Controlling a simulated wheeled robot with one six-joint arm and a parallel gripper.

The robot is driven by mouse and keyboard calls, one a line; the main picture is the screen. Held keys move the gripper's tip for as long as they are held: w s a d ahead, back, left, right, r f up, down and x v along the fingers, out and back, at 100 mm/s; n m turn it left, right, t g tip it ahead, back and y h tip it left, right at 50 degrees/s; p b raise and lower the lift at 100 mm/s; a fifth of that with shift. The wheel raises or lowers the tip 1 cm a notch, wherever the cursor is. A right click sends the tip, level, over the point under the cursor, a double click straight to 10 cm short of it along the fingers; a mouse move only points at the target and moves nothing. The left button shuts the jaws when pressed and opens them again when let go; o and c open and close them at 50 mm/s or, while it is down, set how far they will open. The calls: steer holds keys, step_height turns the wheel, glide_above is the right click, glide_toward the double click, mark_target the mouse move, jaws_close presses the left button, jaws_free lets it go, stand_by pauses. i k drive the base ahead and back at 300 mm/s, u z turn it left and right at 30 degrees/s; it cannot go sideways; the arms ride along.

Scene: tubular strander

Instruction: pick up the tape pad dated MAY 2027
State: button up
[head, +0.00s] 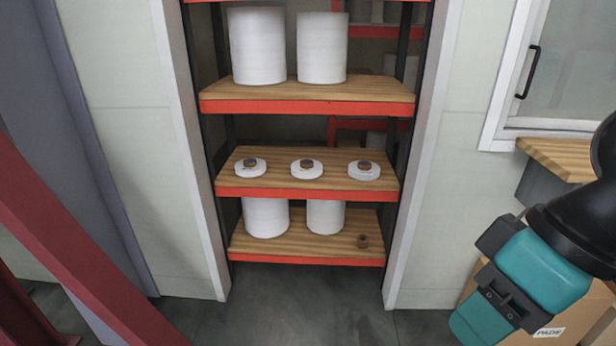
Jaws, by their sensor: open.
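My gripper (500,300), teal and black, is at the lower right, well to the right of and apart from the pads. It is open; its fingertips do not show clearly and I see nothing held.
The middle shelf (300,193) has a red front edge. Pale wall panels flank the opening. A cardboard box (580,320) stands lower right.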

mark_target(305, 168)
steer(key=z, duration=0.65)
steer(key=i, duration=1.55)
steer(key=u, duration=0.9)
steer(key=i, duration=0.8)
steer(key=u, duration=0.75)
